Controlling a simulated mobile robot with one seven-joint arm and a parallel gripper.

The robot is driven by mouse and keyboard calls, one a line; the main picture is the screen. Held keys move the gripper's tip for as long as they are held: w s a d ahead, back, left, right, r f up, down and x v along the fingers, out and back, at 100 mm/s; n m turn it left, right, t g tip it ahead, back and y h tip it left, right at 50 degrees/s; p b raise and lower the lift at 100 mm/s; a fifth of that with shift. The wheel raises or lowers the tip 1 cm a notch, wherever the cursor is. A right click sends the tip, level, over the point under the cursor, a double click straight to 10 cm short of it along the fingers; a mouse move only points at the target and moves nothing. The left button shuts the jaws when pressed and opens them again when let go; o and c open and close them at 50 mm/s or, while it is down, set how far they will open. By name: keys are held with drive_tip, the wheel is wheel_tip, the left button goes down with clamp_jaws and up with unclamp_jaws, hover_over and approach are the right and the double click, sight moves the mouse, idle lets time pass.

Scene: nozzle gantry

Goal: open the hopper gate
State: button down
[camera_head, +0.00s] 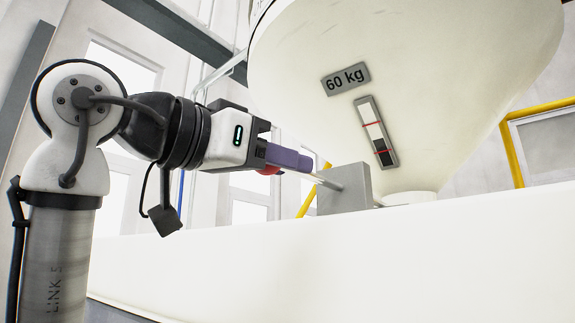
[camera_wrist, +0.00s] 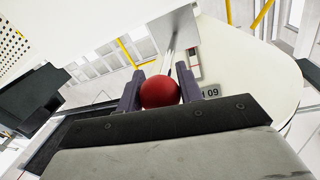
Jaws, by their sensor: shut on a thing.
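The hopper (camera_head: 450,90) is a large cream cone that narrows downward to a pale neck (camera_head: 410,198). A grey box (camera_head: 354,180) is beside the neck, and a thin metal rod (camera_head: 326,182) sticks out of it towards my gripper. The rod ends in a red ball knob (camera_wrist: 160,92). My gripper (camera_wrist: 159,88) has purple fingers on either side of the knob and is shut on it. In the head view my gripper (camera_head: 290,160) hides most of the knob. The gate's own plate is not visible.
A "60 kg" plate (camera_head: 346,79) and a gauge strip (camera_head: 376,132) are on the hopper. A long white wall (camera_head: 300,250) runs below the box and hides what is under the neck. Yellow rails (camera_head: 512,145) stand behind.

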drive_tip(key=c, duration=0.9)
unclamp_jaws()
drive_tip(key=shift+c, duration=0.2)
drive_tip(key=b+v, duration=0.3)
drive_tip(key=v, duration=1.1)
